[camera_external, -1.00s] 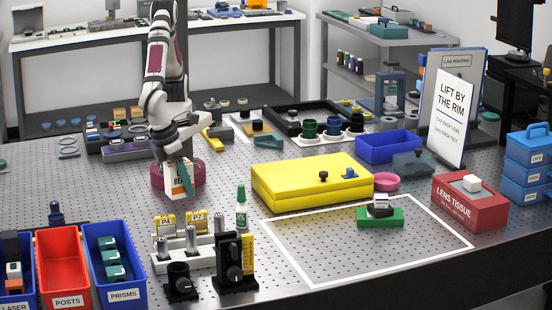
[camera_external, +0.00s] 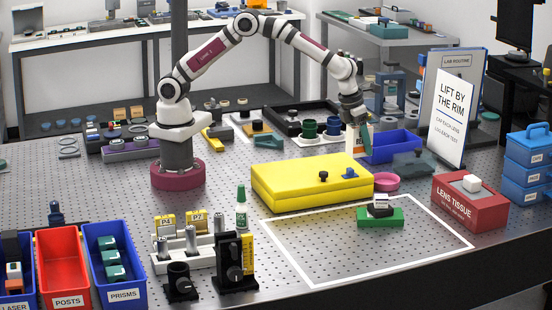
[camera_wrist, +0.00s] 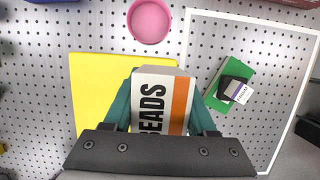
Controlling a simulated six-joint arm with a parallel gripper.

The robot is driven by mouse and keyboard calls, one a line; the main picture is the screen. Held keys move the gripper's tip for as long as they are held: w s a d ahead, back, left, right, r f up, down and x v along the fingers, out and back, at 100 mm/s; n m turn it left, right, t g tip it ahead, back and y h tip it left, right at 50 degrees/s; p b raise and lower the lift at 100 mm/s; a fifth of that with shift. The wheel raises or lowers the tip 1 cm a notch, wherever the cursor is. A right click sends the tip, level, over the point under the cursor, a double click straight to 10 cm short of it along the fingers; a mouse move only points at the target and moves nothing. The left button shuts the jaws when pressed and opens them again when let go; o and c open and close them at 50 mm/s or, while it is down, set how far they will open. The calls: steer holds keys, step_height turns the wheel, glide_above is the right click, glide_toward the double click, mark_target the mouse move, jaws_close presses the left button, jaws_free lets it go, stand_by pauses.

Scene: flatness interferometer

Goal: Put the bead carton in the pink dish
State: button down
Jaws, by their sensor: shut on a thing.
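The bead carton (camera_wrist: 160,103) is white with an orange stripe and black "BEADS" lettering. My gripper (camera_wrist: 160,112) is shut on it, with a teal finger on each side in the wrist view. In the external view my gripper (camera_external: 358,132) holds the carton (camera_external: 350,140) upright above the far right part of the yellow box, partly hidden by the fingers. The pink dish (camera_external: 385,182) sits on the perforated table, right of the yellow box. In the wrist view the dish (camera_wrist: 149,21) is at the top, apart from the carton, and looks empty.
The yellow box (camera_external: 290,184) with small knobs lies left of the dish. A blue bin (camera_external: 390,147) stands behind it. A red lens tissue box (camera_external: 470,203) is to its right. A green block (camera_external: 380,217) with a small device stands in front, inside a white outline.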

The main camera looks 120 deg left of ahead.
glide_toward(379, 181)
steer(key=shift+w+a, duration=0.35)
steer(key=shift+w, duration=0.15)
steer(key=shift+f, duration=1.95)
steer(key=shift+c, duration=1)
jaws_free()
steer(key=shift+f, duration=0.1)
